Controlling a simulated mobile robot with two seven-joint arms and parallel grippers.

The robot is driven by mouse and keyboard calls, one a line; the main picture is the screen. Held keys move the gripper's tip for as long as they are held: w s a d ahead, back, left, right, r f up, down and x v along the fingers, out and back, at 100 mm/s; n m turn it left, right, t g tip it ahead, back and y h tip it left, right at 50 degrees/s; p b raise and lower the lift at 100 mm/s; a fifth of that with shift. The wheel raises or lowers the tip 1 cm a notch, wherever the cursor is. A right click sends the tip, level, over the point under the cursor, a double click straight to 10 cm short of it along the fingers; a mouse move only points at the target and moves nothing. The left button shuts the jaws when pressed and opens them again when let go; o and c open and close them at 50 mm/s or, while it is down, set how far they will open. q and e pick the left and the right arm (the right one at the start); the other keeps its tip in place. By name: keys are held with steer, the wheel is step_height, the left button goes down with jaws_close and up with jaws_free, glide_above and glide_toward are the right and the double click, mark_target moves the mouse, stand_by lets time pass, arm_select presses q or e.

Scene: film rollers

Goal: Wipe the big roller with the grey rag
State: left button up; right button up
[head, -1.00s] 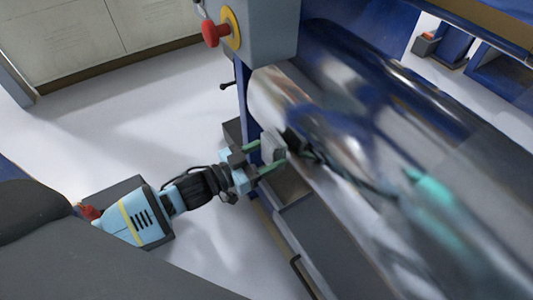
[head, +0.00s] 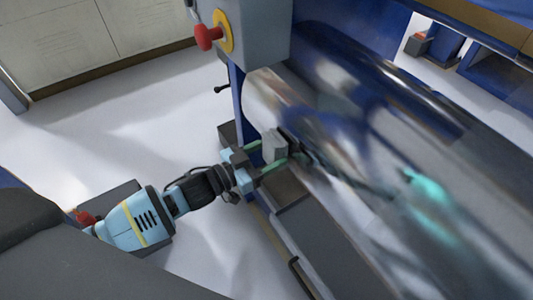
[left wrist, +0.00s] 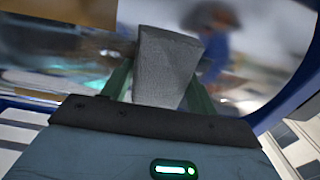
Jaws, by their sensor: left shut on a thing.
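The big roller (head: 400,130) is a shiny metal cylinder lying diagonally across the right of the head view, with blurred reflections. My left gripper (head: 274,154) is shut on the grey rag (head: 273,146), close to the roller's left end. In the left wrist view the grey rag (left wrist: 165,68) stands between the two green fingers, in front of the roller's mirror-like surface (left wrist: 65,60). I cannot tell for certain whether the rag touches the roller. My right gripper is not in view.
A grey control box with a red emergency button (head: 208,38) stands just above the roller's left end. A dark ledge (head: 325,235) runs below the roller. A pale cabinet (head: 100,40) is at the back left. The floor (head: 110,130) between is clear.

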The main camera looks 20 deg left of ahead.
mark_target(307, 177)
arm_select(q)
steer(key=shift+w+d, duration=0.15)
steer(key=shift+w, duration=0.05)
steer(key=shift+s+d+r+p, duration=0.1)
steer(key=shift+s+d+p, duration=0.7)
steer(key=shift+s+d, duration=0.4)
steer(key=shift+d, duration=0.1)
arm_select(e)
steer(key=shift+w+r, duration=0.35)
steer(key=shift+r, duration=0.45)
arm_select(q)
steer(key=shift+s+d+p, duration=0.3)
steer(key=shift+s+d, duration=0.1)
steer(key=shift+d, duration=0.25)
steer(key=shift+s+d+p, duration=0.25)
steer(key=shift+s+d, duration=0.1)
steer(key=shift+d, duration=0.25)
steer(key=shift+s+d, duration=0.15)
steer(key=shift+d, duration=0.05)
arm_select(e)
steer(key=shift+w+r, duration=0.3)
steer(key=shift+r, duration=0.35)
arm_select(q)
steer(key=shift+s, duration=0.1)
